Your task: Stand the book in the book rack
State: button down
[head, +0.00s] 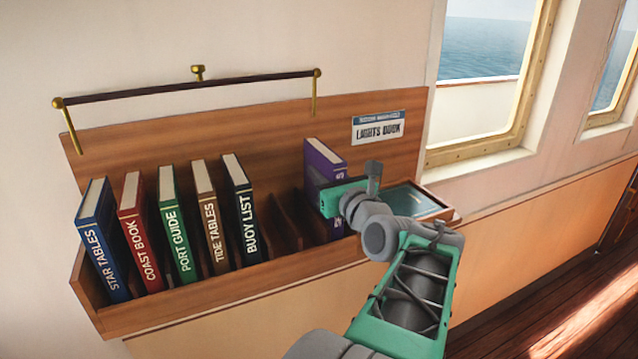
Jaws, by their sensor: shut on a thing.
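A purple book (324,158) stands upright at the right part of the wooden book rack (165,307), past the black book. My gripper (338,198) is at the purple book's right side and front, shut on it. The gripper and wrist cover much of its spine, so its title is mostly hidden. Its lower end reaches down among the rack's dividers; I cannot tell whether it rests on the rack floor. Empty slots (285,222) show between the black book and the purple book.
Blue, red, green, tan and black books, the black one (240,210) labelled BUOY LIST, stand in the rack's left part. A dark rail (190,87) with brass ends runs above them. A LIGHTS BOOK label (379,129) is on the back panel. A dark framed panel (415,200) lies at right.

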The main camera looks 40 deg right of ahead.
jog(key=shift+w+d, duration=0.1)
jog(key=shift+w, duration=0.35)
jog(key=shift+s, duration=0.3)
jog(key=c, duration=1.4)
grip_release()
jog(key=shift+w+f, duration=0.15)
jog(key=shift+f, duration=0.1)
jog(key=shift+o, duration=1.4)
jog(key=shift+r, duration=0.15)
jog(key=b+v, duration=0.2)
jog(key=v, duration=1)
jog(key=shift+r, duration=0.1)
